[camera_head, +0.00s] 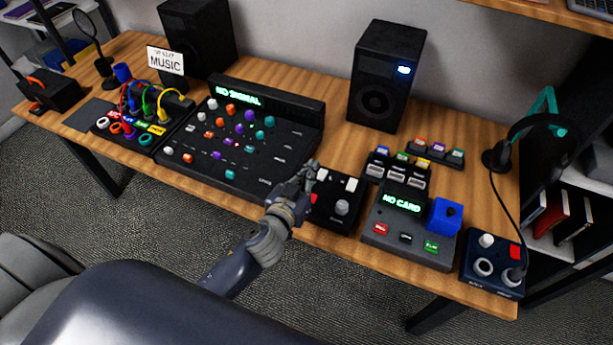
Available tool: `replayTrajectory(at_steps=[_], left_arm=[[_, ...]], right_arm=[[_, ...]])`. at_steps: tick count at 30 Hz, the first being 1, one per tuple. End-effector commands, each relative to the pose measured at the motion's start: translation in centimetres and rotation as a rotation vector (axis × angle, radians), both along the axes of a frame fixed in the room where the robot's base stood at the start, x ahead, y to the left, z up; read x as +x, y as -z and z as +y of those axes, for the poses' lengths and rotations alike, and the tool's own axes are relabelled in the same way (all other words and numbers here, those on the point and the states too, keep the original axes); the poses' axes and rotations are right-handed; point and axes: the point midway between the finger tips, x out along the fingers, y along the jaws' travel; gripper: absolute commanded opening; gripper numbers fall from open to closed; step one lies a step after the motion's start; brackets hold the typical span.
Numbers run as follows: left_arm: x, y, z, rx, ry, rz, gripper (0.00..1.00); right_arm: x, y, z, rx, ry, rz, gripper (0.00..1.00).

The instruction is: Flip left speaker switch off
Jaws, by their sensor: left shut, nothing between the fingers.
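A small black box (330,217) sits at the front edge of the table, right of the mixer. It has a white switch at its top left, another at its top right, a grey knob and a red spot partly behind my gripper. My left gripper (311,169) is shut and empty at the box's top left, by the left white switch; I cannot tell whether it touches. The left black speaker (196,45) stands at the back, and no lit light shows on it. The right speaker (377,104) has a lit blue-white light. My right gripper is out of view.
A mixer (245,150) reading NO SIGNAL lies left of the box. A card device (408,224) reading NO CARD, with a blue block (445,216), lies right. Coloured cables (150,100), a MUSIC sign (166,61) and a headphone stand (497,157) are farther out.

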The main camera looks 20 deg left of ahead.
Motion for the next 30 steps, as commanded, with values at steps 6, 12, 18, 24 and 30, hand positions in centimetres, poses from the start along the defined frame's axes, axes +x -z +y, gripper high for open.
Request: replayTrajectory(at_steps=[6, 12, 18, 24, 30], left_arm=[[-1.8, -0.7, 0.1, 0.000, 0.000, -0.001, 0.00], [-2.1, -0.8, 0.1, 0.001, -0.001, 0.000, 0.00], [-2.1, -0.8, 0.1, 0.001, -0.001, 0.000, 0.00], [-2.1, -0.8, 0.1, 0.001, 0.000, -0.001, 0.00], [-3.2, -0.4, 1.6, 0.011, -0.067, 0.062, 0.00]], right_arm=[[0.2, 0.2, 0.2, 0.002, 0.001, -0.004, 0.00], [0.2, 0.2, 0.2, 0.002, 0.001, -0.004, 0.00], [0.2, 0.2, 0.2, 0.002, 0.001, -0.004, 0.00], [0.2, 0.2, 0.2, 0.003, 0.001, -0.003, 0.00], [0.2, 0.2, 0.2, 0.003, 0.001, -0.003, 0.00]])
